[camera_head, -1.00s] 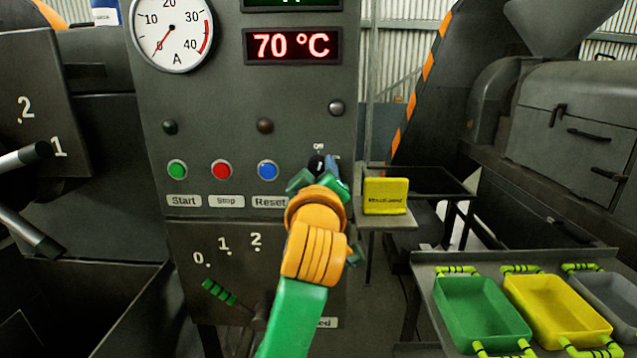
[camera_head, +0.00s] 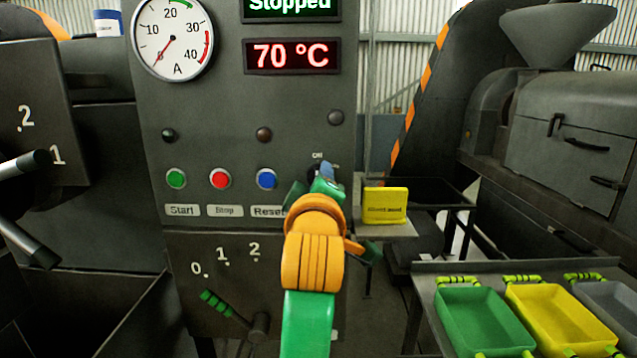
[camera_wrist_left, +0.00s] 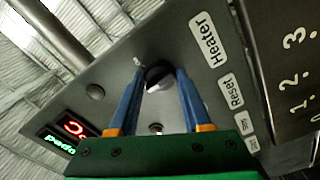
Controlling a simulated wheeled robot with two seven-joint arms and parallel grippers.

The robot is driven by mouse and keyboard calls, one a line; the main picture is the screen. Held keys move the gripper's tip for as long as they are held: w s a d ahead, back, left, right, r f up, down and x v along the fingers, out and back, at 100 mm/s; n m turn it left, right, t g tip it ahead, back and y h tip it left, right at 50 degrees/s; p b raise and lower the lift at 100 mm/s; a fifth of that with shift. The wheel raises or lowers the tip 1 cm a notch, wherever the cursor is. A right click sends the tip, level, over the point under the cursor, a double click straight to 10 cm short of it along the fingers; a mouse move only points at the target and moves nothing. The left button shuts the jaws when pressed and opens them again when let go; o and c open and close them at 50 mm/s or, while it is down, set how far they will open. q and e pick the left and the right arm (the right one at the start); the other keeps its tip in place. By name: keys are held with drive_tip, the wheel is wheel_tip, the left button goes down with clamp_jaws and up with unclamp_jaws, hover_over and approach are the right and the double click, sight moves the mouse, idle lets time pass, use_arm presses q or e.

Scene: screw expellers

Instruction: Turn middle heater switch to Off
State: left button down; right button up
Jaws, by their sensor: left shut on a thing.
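The heater switch is a dark round knob (camera_wrist_left: 158,77) on the grey control panel (camera_head: 215,120), beside the "Heater" label (camera_wrist_left: 208,38) in the left wrist view. My left gripper (camera_wrist_left: 160,75) has its two blue fingers on either side of the knob and is shut on it. In the head view my left gripper (camera_head: 325,180) is at the panel's right side, just under a small label that seems to read "Off" (camera_head: 317,155). The gripper and wrist hide most of the knob there, and its exact pointer setting cannot be read. My right gripper is not in view.
Start (camera_head: 176,179), Stop (camera_head: 220,179) and Reset (camera_head: 266,178) buttons sit left of the gripper. A green-handled lever (camera_head: 228,306) is below. A yellow block (camera_head: 385,205) stands on a small shelf to the right. Green (camera_head: 482,318) and yellow (camera_head: 558,318) trays lie at lower right.

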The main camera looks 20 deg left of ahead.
use_arm(q)
drive_tip(key=shift+c, duration=1.8)
unclamp_jaws()
drive_tip(key=b+v, duration=0.2)
drive_tip(key=v, duration=0.5)
drive_tip(key=shift+b, duration=0.4)
